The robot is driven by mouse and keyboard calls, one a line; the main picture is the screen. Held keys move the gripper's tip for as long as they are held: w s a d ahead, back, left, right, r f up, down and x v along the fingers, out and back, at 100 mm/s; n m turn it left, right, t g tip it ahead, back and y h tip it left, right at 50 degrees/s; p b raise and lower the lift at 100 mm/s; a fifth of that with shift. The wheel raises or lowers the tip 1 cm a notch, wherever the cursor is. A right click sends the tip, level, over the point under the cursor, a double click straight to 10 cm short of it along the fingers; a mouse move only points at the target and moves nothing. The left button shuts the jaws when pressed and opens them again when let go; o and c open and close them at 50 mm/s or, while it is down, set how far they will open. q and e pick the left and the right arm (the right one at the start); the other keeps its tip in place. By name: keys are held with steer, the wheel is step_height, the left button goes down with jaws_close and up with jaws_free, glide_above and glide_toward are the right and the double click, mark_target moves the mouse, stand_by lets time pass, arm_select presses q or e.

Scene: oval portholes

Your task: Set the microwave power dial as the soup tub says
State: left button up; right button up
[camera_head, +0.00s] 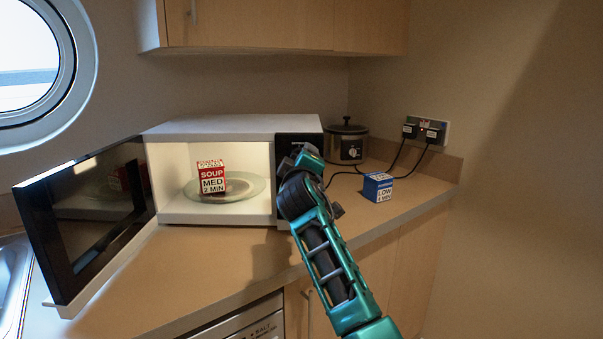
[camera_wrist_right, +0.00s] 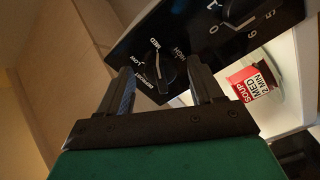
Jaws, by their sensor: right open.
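The soup tub (camera_head: 212,181) is a red and white box reading "SOUP MED 2 MIN". It stands on the glass turntable inside the open microwave (camera_head: 230,127). It also shows in the right wrist view (camera_wrist_right: 254,83). The power dial (camera_wrist_right: 158,74) is a black knob labelled DEFROST, LOW, MED and HIGH. Its white line points at or close to MED. My right gripper (camera_wrist_right: 163,76) is open, with one finger on each side of the dial; I cannot tell if they touch it. In the head view my right gripper (camera_head: 310,160) hides much of the control panel. My left gripper is out of view.
A second dial (camera_wrist_right: 240,10) with numbers sits on the same panel. The microwave door (camera_head: 85,215) stands open to the left. A blue box (camera_head: 378,187) reading "LOW" stands on the counter at right, near a dark cooker (camera_head: 347,143) and plugged cables. Cupboards (camera_head: 250,25) hang above.

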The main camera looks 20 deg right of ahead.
steer(key=v, duration=1.2)
steer(key=shift+s, duration=0.2)
steer(key=shift+a, duration=0.1)
steer(key=s+f+m+g+y+p, duration=0.15)
steer(key=s+f, duration=0.25)
steer(key=f, duration=0.7)
steer(key=s+f+n+g+y, duration=0.1)
steer(key=s+f+g+y, duration=0.2)
steer(key=f, duration=0.9)
steer(key=s+f+m+g+y, duration=0.1)
steer(key=s+f+m, duration=0.1)
steer(key=s+f, duration=0.5)
steer(key=s+f+m+g+y, duration=0.1)
steer(key=s+f+m+y, duration=0.1)
steer(key=s+f, duration=0.6)
steer(key=s+m, duration=0.1)
steer(key=s, duration=0.5)
steer(key=shift+f+p, duration=0.25)
steer(key=shift+p, duration=0.05)
steer(key=shift+s, duration=0.15)
